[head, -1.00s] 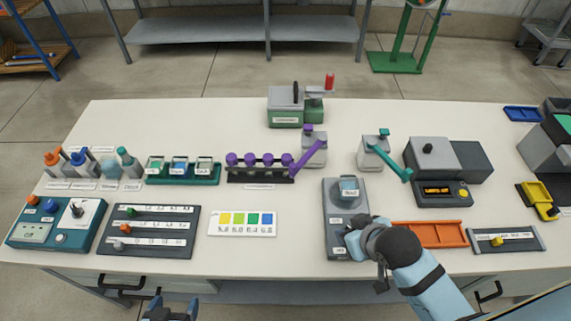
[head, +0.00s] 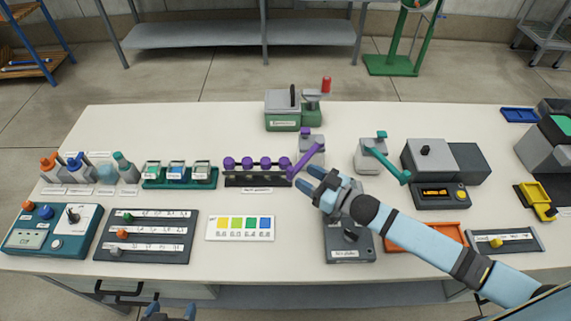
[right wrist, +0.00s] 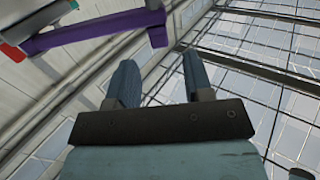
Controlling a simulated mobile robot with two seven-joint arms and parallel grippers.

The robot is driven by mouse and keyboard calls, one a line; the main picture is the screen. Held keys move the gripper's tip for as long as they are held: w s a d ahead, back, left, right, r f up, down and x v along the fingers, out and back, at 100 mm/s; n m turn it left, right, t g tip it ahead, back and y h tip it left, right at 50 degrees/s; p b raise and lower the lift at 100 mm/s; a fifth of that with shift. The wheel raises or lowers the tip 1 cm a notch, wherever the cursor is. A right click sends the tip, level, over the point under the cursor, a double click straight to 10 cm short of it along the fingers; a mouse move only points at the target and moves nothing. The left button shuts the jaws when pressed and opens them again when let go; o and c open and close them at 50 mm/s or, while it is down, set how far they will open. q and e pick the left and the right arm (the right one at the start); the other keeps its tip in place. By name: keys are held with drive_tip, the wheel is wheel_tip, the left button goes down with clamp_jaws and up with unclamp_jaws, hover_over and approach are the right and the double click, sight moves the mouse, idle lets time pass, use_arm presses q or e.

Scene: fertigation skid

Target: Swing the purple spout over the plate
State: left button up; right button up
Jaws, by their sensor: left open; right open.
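The purple spout (head: 307,159) sits on a grey dispenser (head: 311,143) in the back middle of the bench. It slants down to the front left, and its tip lies left of the plate. The dark grey plate (head: 364,250) is in front of it; my right arm hides much of its upper part. My right gripper (head: 309,179) is open and empty, just in front of the spout's tip. In the right wrist view the spout (right wrist: 95,32) crosses the upper left, its tip beyond the open fingers (right wrist: 158,72). My left gripper (head: 171,311) is open at the bottom edge.
A rack of purple-knobbed pieces (head: 257,180) stands just left of the spout. A teal spout (head: 386,163) on a similar dispenser is to the right. A green and grey device (head: 283,110) stands behind. An orange tray (head: 418,238) lies right of the plate.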

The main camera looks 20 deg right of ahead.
drive_tip(key=x, duration=0.7)
drive_tip(key=shift+a+p, duration=0.15)
drive_tip(key=shift+p, duration=0.3)
drive_tip(key=shift+w, duration=0.15)
clamp_jaws()
